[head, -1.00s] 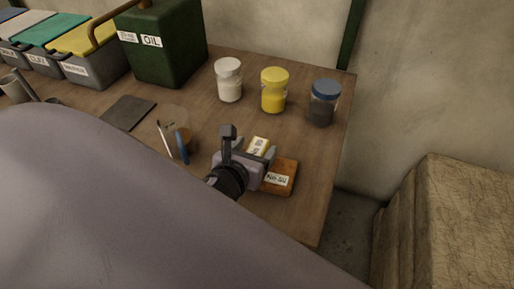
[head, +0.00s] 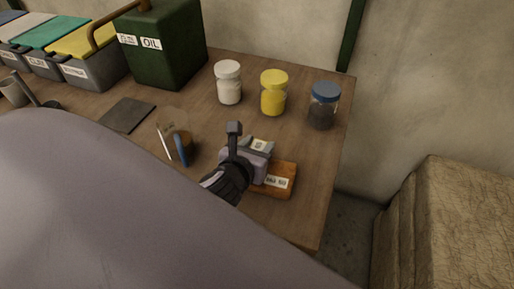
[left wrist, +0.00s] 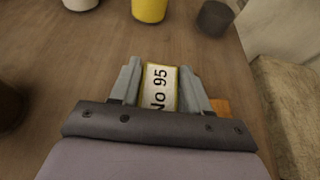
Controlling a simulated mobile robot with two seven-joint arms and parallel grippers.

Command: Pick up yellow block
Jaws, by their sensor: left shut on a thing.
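The yellow block (left wrist: 160,80) has a white label reading "No 95" and sits between the two grey fingers of my left gripper in the left wrist view. In the head view, a small part of the yellow block (head: 259,145) shows between the fingers. My left gripper (head: 258,148) is shut on it, low over the right part of the table. Whether the block still touches the tabletop cannot be told. My gripper body hides its near part. My right gripper is in neither view.
An orange-brown labelled block (head: 282,180) lies right beside my left gripper. White (head: 228,83), yellow (head: 273,93) and blue-lidded (head: 323,106) jars stand behind. The wooden table (head: 300,225) ends at the right.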

